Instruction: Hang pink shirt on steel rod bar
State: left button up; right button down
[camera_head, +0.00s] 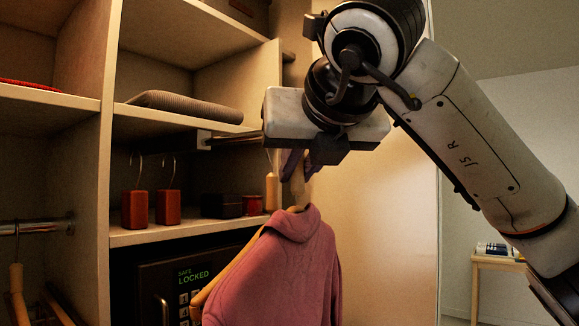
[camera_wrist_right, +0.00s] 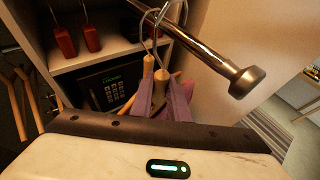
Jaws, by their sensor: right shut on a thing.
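The pink shirt (camera_head: 285,268) hangs on a wooden hanger (camera_head: 297,180) in the head view, below my right gripper (camera_head: 325,155). My right gripper is shut on the hanger; its fingertips are mostly hidden. The steel rod bar (camera_head: 237,139) runs from a bracket under the shelf toward the gripper, which hides its near end there. In the right wrist view the rod (camera_wrist_right: 205,52) ends in a round knob, and the hanger necks and purplish-pink cloth (camera_wrist_right: 179,98) are below it. A metal hook is close to the rod; I cannot tell which hanger it belongs to. My left gripper is out of view.
Another wooden hanger neck (camera_head: 271,191) shows beside the shirt. Shelves hold red blocks (camera_head: 136,208), a dark box (camera_head: 221,205) and a folded grey cloth (camera_head: 184,104). A locked safe (camera_head: 190,279) is below. A pale cabinet panel (camera_head: 385,230) stands behind the gripper.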

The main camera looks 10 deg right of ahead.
jog(key=shift+w+d, duration=0.65)
jog(key=shift+d, duration=0.25)
jog(key=shift+w+f+b, duration=0.15)
jog(key=shift+f+b, duration=0.3)
jog(key=shift+f, duration=0.1)
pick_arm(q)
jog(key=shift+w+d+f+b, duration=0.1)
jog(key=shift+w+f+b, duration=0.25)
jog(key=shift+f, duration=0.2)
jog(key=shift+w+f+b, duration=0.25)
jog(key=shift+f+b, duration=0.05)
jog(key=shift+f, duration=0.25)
pick_arm(e)
jog(key=shift+w+d+f, duration=0.15)
jog(key=shift+d+f, duration=0.15)
jog(key=shift+f, duration=0.35)
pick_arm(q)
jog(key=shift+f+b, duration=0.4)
pick_arm(e)
jog(key=shift+f, duration=0.3)
jog(key=c, duration=1.6)
grip_release()
jog(key=shift+f, duration=0.1)
